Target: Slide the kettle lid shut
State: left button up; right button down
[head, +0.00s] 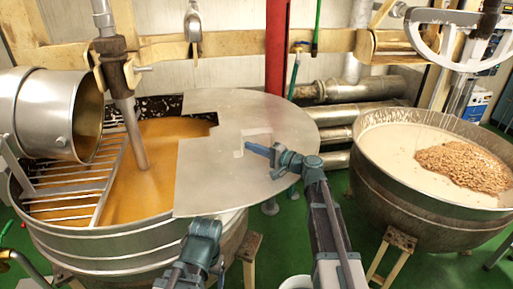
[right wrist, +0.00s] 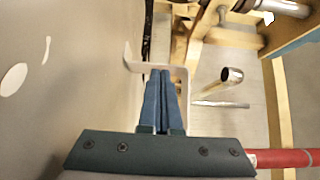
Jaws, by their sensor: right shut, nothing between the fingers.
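The kettle lid (head: 225,175) is a flat grey metal plate with a rounded right side. It covers the right part of the kettle (head: 110,238), and the left part lies open over an orange-brown mass. A pale angled handle (head: 257,134) stands on the lid. My right gripper (head: 250,148) is shut and empty, with its blue fingertips at the handle. In the right wrist view the fingertips (right wrist: 161,76) overlap the handle (right wrist: 131,58); I cannot tell whether they touch. The lid (right wrist: 60,80) fills the left there. My left arm's teal end shows at the lid's front edge; its jaws are hidden.
A stirring shaft (head: 132,130) stands in the open part, beside a metal grate (head: 85,190) and a steel drum (head: 60,112). A second kettle (head: 405,205) with nuts (head: 462,165) stands at the right. A red post (head: 276,50) rises behind the lid.

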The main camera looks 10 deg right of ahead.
jog(key=a, duration=2.6)
jog(key=shift+s+a, duration=0.3)
jog(key=shift+s, duration=0.15)
